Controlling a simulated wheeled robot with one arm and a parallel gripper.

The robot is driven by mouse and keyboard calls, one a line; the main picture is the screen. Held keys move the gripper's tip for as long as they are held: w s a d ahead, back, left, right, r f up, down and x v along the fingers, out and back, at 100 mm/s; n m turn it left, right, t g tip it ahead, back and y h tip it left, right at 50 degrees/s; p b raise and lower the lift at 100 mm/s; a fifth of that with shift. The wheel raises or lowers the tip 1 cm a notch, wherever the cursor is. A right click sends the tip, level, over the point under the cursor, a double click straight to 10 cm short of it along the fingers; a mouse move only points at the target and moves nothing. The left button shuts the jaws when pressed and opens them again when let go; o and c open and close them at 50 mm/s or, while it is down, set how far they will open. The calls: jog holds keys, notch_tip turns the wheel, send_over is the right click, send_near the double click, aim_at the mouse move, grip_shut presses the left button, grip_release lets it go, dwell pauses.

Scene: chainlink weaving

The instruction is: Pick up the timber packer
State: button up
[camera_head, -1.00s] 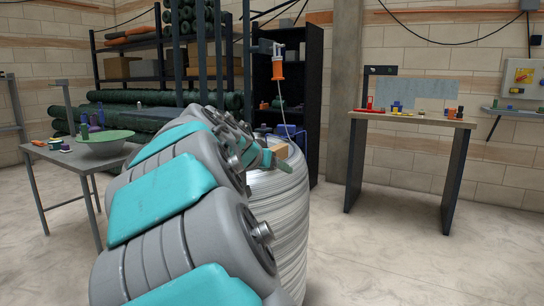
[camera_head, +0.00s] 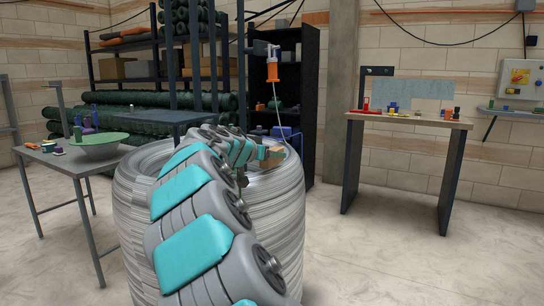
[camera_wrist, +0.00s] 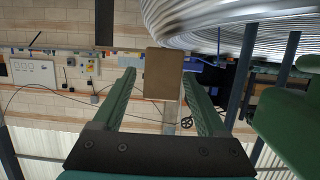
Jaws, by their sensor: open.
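The timber packer (camera_head: 276,151) is a small tan wooden block at the top of the silvery wire coil (camera_head: 285,215), on its far right side. In the wrist view the packer (camera_wrist: 163,70) shows as a plain brown block by the coil's edge (camera_wrist: 225,25). My gripper (camera_head: 264,153) is at the packer, partly hidden by my own arm in the head view. In the wrist view its two green fingers (camera_wrist: 160,90) are apart, with the packer in the gap between their tips. Contact between fingers and packer cannot be told.
An orange tool (camera_head: 272,70) hangs on a cable above the coil. A dark shelf (camera_head: 312,110) stands behind it. A grey table with a green bowl (camera_head: 95,142) is at left. A wooden-topped workbench (camera_head: 410,119) is at right, with clear floor before it.

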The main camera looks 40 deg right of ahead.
jog(key=shift+x, duration=0.85)
grip_shut()
